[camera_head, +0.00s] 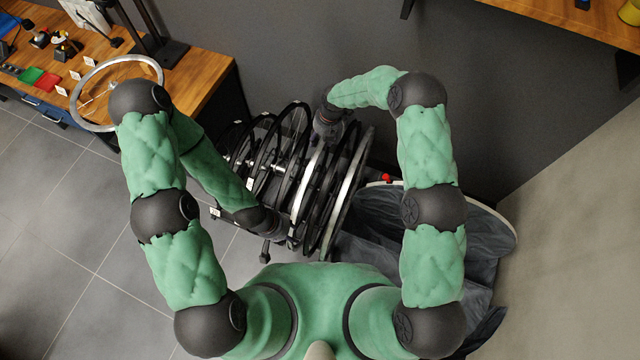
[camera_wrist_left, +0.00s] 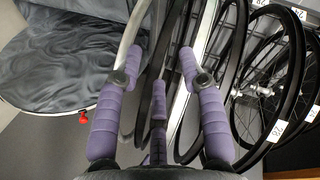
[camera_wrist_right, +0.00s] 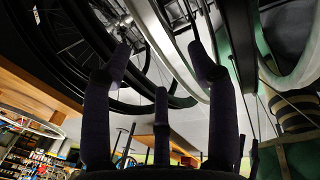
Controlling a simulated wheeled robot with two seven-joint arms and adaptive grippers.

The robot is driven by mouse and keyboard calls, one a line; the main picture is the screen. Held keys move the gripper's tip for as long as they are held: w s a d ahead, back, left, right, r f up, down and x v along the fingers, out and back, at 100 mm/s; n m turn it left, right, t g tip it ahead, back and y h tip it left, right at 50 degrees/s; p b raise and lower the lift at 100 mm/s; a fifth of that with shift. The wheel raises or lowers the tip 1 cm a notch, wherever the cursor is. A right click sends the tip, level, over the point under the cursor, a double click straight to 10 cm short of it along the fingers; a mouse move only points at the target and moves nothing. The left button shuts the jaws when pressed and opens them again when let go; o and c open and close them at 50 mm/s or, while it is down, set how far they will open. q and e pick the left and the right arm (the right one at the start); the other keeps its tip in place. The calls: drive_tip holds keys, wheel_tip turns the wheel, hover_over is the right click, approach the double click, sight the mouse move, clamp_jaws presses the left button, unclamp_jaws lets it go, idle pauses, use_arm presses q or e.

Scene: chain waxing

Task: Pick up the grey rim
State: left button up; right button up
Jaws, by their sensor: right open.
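Several wheels and rims stand side by side in a rack in the head view. A grey rim (camera_head: 307,180) stands among them, with another pale rim (camera_head: 349,190) at the right end of the row. My left gripper (camera_head: 284,234) is at the near side of the row. In the left wrist view its fingers (camera_wrist_left: 162,60) are spread, with a pale rim (camera_wrist_left: 180,98) between them. My right gripper (camera_head: 328,118) is at the far side of the row. In the right wrist view its fingers (camera_wrist_right: 161,58) are open around a grey rim (camera_wrist_right: 168,48). Contact is unclear.
Dark wheels (camera_head: 271,150) crowd the left of the row. A grey fabric-lined bin (camera_head: 475,235) with a red knob (camera_head: 386,178) stands to the right. A wooden bench (camera_head: 200,80) at upper left carries another silver wheel (camera_head: 88,68) on a stand. Open floor lies at left.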

sight(320, 145)
wheel_tip(320, 145, down, 5)
drive_tip(key=shift+a+b, duration=0.1)
drive_tip(key=shift+b, duration=0.85)
drive_tip(key=shift+a+f, duration=0.1)
drive_tip(key=shift+f, duration=0.3)
drive_tip(key=shift+w, duration=0.1)
drive_tip(key=shift+r, duration=0.1)
clamp_jaws()
